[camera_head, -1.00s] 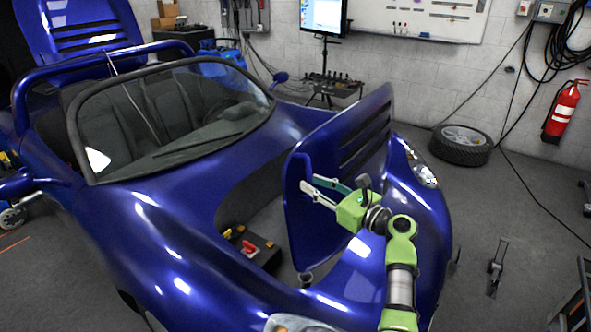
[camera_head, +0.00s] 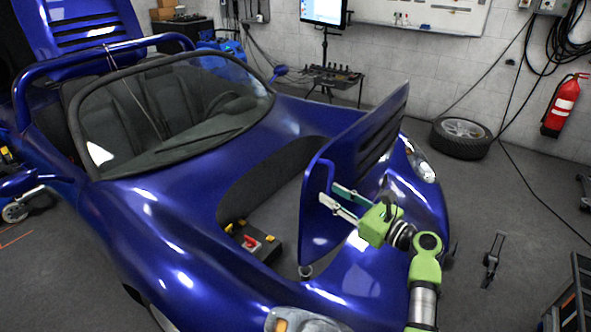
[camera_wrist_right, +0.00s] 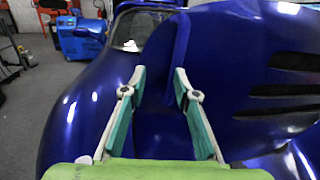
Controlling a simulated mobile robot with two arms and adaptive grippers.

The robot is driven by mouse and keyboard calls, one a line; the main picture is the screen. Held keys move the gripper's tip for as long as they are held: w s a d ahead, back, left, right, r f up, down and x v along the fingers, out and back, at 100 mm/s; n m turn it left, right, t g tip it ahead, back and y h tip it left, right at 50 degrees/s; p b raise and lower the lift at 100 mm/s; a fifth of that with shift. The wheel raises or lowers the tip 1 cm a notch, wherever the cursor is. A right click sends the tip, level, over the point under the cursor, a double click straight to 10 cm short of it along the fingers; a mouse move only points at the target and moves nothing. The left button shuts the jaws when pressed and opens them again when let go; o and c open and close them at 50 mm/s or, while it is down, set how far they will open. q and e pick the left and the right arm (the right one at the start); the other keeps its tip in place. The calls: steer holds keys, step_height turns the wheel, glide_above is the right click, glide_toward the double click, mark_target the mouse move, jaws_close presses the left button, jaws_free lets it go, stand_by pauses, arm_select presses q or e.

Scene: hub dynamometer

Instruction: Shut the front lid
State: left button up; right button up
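The front lid (camera_head: 335,185) is a blue panel with dark louvre slots, standing raised at a steep tilt over the open front compartment (camera_head: 285,210) of the blue car. My right gripper (camera_head: 337,198) is at the lid's lower side edge. Its two fingers are apart. In the right wrist view the lid's rim (camera_wrist_right: 181,45) runs down between and beyond the fingertips of my right gripper (camera_wrist_right: 160,78), and the slotted face (camera_wrist_right: 225,60) lies to the right. I cannot tell whether the fingers touch the lid. My left gripper is not in view.
A black box with red and yellow parts (camera_head: 252,242) sits in the compartment. The windscreen (camera_head: 180,110) is behind it. A loose wheel (camera_head: 461,138), a fire extinguisher (camera_head: 564,105) and a floor stand (camera_head: 493,258) are to the right. The floor between them is mostly clear.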

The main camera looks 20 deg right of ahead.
steer(key=shift+s+d, duration=0.15)
steer(key=shift+s, duration=0.25)
steer(key=shift+p, duration=0.4)
steer(key=shift+s+d, duration=0.1)
steer(key=v, duration=1.2)
